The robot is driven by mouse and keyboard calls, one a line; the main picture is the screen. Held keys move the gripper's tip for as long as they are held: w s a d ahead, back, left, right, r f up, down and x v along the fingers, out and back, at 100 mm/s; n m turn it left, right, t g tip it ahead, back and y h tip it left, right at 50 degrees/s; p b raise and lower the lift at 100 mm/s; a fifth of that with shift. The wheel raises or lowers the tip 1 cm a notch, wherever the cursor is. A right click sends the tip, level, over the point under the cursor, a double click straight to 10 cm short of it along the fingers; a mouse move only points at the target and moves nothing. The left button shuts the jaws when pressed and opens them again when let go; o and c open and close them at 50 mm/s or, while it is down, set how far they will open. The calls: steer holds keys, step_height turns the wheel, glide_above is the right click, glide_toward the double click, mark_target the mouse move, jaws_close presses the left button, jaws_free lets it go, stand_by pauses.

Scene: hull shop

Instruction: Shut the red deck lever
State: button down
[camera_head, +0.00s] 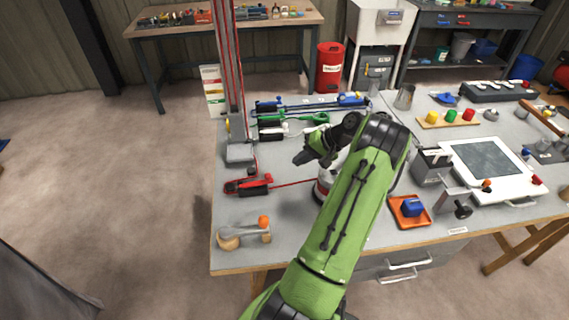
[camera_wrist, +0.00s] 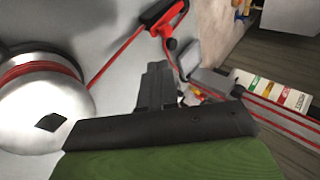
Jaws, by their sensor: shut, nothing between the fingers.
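The red deck lever (camera_head: 248,187) sits near the left edge of the grey bench top, left of my gripper. It has a black body with red parts, and a red line runs from it to the right.
A white winch drum with a red band (camera_wrist: 40,95) stands beside my gripper, mostly behind my arm. A mast (camera_head: 232,80) with red lines rises behind the lever.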

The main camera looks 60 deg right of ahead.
steer(key=w+a+g+b, duration=0.1)
steer(key=w, duration=0.1)
steer(key=w+a+f+n+g+h+b, duration=0.1)
steer(key=w+g, duration=0.1)
steer(key=w, duration=0.1)
steer(key=w+a+f+n+g+h+b, duration=0.1)
steer(key=w+g+b, duration=0.1)
steer(key=w, duration=0.1)
steer(key=shift+a, duration=0.35)
steer(key=w+a+r+n+g+h+b, duration=0.1)
steer(key=w+a+r+g+h+b, duration=0.1)
steer(key=a+r+h+b, duration=0.55)
steer(key=shift+y, duration=0.85)
steer(key=x, duration=0.7)
steer(key=d+x, duration=0.1)
steer(key=x, duration=0.3)
steer(key=shift+s+d+b, duration=0.15)
steer(key=shift+s+b, duration=0.15)
steer(key=shift+b, duration=0.05)
steer(key=shift+s+f, duration=0.25)
steer(key=shift+f, duration=0.15)
